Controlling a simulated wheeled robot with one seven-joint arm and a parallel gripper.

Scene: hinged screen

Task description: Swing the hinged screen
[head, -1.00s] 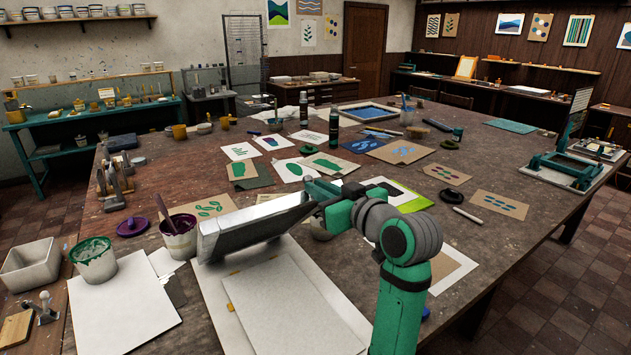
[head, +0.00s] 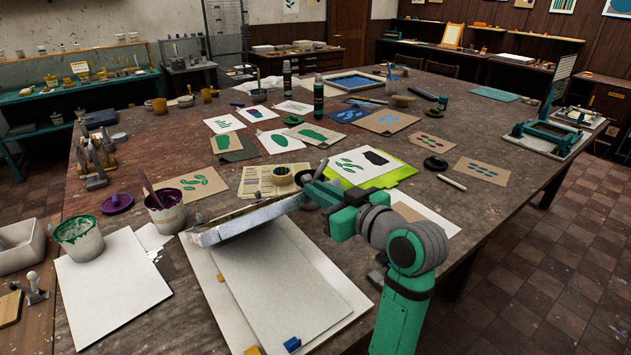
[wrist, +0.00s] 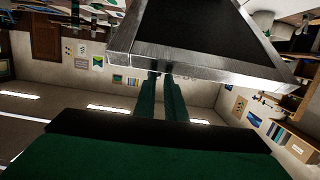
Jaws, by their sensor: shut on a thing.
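The hinged screen (head: 245,221) has a silver-grey frame. In the head view it stands tilted above a pale baseboard (head: 207,272), seen nearly edge-on, with its right end raised. My gripper (head: 318,194) is shut on the frame at this right end; the exact contact is small in the head view. In the wrist view, the frame (wrist: 205,68) spans the top around a dark panel, and the green fingers of my gripper (wrist: 160,80) reach its near edge. A white sheet (head: 282,283) lies on the baseboard. The hinge itself cannot be made out.
Left of the screen are a green-stained bucket (head: 80,241), a purple-rimmed paint pot (head: 165,211) and a large white sheet (head: 115,290). Behind it lie a brown print (head: 188,187) and a roll of tape (head: 282,175). Several prints and bottles cover the table beyond.

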